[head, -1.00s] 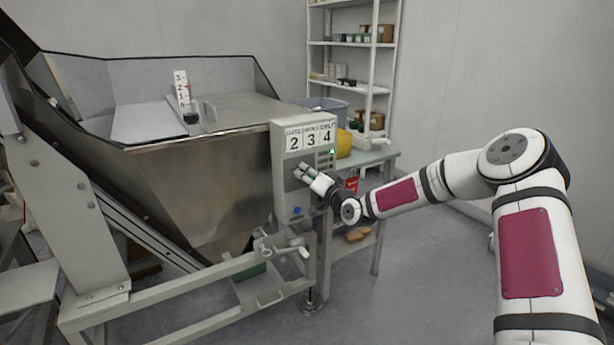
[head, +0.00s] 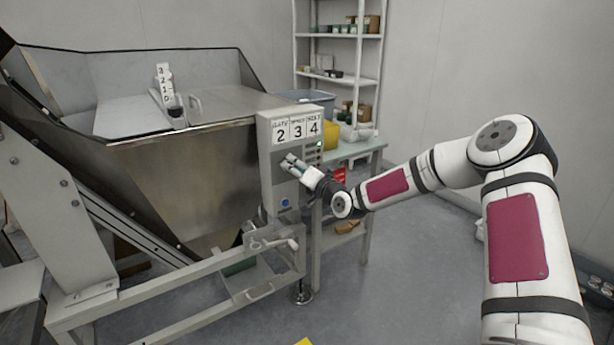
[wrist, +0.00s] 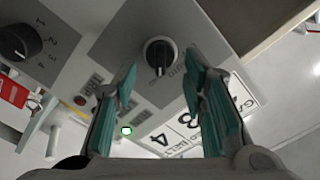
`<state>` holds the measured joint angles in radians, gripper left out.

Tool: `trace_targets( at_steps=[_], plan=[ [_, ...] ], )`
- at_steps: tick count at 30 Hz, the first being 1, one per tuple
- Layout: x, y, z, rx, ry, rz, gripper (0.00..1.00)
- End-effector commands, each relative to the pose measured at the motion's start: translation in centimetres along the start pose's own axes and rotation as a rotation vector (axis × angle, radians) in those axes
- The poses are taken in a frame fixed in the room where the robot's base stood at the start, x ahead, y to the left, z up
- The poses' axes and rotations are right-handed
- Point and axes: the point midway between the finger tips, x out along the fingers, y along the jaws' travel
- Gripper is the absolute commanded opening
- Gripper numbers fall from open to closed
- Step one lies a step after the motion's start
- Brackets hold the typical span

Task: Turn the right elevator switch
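The grey control box (head: 266,185) stands at the hopper's front right corner. In the wrist view, a black knob with a pale pointer line (wrist: 159,54) sits on its face, with small lettering beside it. A second black knob (wrist: 18,42), numbered around its edge, is at the upper left. I cannot tell from the labels which is the right elevator switch. My gripper (head: 289,162) is in front of the box face, and it also shows in the wrist view (wrist: 161,68). Its teal-padded fingers are apart and empty, with the first knob beyond and between the tips. Contact is not clear.
Number cards 2, 3, 4 (head: 297,130) top the box. A green light (wrist: 126,130) glows on it. The metal hopper (head: 190,175) is left, a green-topped table (head: 355,150) and shelf (head: 336,36) behind. A frame with a handle (head: 270,240) lies below.

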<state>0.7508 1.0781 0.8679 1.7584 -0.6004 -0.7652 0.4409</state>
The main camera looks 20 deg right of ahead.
Motion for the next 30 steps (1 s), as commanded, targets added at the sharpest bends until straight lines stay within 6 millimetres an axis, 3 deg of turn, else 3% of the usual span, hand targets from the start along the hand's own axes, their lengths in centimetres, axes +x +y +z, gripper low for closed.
trace_targets(
  at_steps=[9, 15, 21, 30],
  plan=[
    [-6.3, 0.2, -0.1, 0.0, -0.001, 0.004, 0.39],
    [-9.5, 0.2, 0.0, 0.001, 0.0, 0.004, 0.39],
    [-10.9, 0.1, 0.0, 0.0, -0.001, 0.002, 0.39],
    [-11.0, 0.1, 0.0, 0.001, -0.001, 0.002, 0.39]
  ],
)
